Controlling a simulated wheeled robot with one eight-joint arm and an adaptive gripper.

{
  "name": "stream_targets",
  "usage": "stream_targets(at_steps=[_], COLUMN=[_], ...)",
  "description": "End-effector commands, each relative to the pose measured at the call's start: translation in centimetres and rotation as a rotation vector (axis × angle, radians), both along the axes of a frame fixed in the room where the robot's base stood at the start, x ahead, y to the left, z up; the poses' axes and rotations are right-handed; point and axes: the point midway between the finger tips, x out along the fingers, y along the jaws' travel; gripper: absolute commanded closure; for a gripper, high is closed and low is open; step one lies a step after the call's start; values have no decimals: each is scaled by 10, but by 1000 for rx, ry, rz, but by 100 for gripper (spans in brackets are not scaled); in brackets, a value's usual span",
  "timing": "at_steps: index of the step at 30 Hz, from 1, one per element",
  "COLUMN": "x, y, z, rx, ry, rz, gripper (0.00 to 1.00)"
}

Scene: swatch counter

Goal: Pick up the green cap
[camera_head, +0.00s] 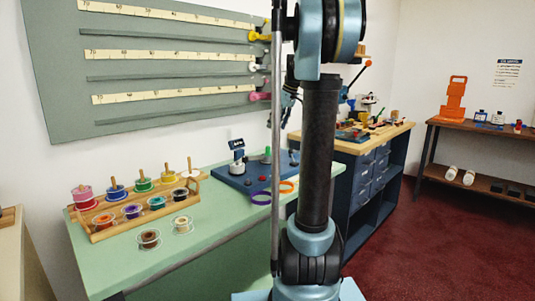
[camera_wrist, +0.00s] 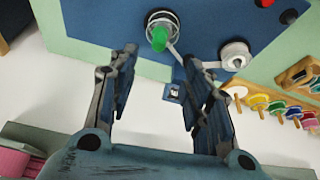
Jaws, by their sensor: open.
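The green cap (camera_wrist: 159,38) shows at the top middle of the wrist view, on a round silver-rimmed piece on the blue board (camera_wrist: 100,22). In the head view the cap (camera_head: 267,152) is a small green upright shape on the same board (camera_head: 232,178), left of my arm. My gripper (camera_wrist: 160,56) is open and empty, its two dark fingers spread wide. In the wrist view the cap appears beyond the fingertips, between their lines; I see no contact. In the head view my gripper (camera_head: 289,95) is partly hidden behind my arm.
A white-topped round device (camera_wrist: 235,54) stands near the cap. A wooden rack (camera_head: 104,234) of coloured spools and two loose spools (camera_head: 149,238) occupy the counter's left. Purple (camera_head: 261,198) and orange (camera_head: 286,187) rings lie by the board. A ruler panel (camera_head: 150,70) hangs behind.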

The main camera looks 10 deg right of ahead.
Motion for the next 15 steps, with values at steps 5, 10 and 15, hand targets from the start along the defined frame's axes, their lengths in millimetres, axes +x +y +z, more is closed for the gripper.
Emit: stream_targets(at_steps=[5, 10, 15], x=[9, 17, 22], y=[9, 16, 21], z=[-30, -57, -73], rx=[-1, 0, 0], ry=[-1, 0, 0], rz=[2, 1, 1], gripper=[55, 55, 55])
